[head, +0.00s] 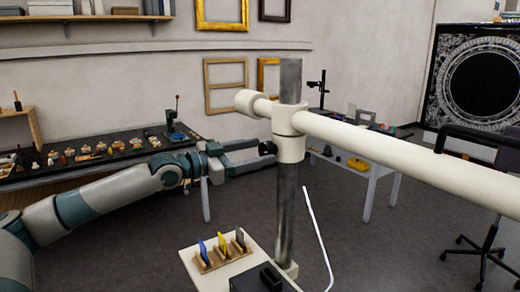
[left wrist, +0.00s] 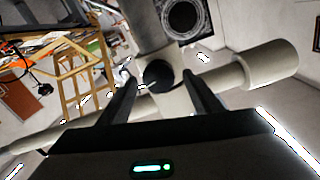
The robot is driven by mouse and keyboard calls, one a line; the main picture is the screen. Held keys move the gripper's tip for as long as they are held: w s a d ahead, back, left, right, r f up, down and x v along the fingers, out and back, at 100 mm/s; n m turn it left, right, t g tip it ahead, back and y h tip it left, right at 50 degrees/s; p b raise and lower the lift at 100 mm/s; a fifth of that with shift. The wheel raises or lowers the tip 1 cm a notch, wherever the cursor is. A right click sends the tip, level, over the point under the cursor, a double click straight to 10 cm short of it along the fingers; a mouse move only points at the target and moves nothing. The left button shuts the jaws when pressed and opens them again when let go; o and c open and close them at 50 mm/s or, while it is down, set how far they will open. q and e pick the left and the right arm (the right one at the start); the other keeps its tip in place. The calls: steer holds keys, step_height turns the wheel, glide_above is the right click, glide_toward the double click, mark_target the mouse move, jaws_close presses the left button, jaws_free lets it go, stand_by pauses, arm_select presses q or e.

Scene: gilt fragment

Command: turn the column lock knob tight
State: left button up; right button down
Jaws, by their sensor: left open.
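The column lock knob (head: 267,147) is small, dark and round. It sticks out from the left side of the cream clamp (head: 290,148) on the grey upright column (head: 287,205). My left gripper (head: 265,150) reaches in from the left, with its open fingers level with the knob and their tips close to it. In the left wrist view the knob (left wrist: 159,76) appears between the two open fingertips (left wrist: 160,78), with a gap on each side. I see no firm contact. My right gripper is not in view.
A long cream cross arm (head: 400,165) runs from the clamp to the right. A stand base (head: 225,270) below holds a small rack (head: 222,255) of coloured pieces. A dark worktable (head: 100,158) stands behind at left. A black chair (head: 490,225) is at right.

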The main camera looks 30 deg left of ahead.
arm_select(q)
steer(key=shift+w+d, duration=0.3)
steer(key=shift+w, duration=0.2)
steer(key=c, duration=1.1)
steer(key=shift+o, duration=0.2)
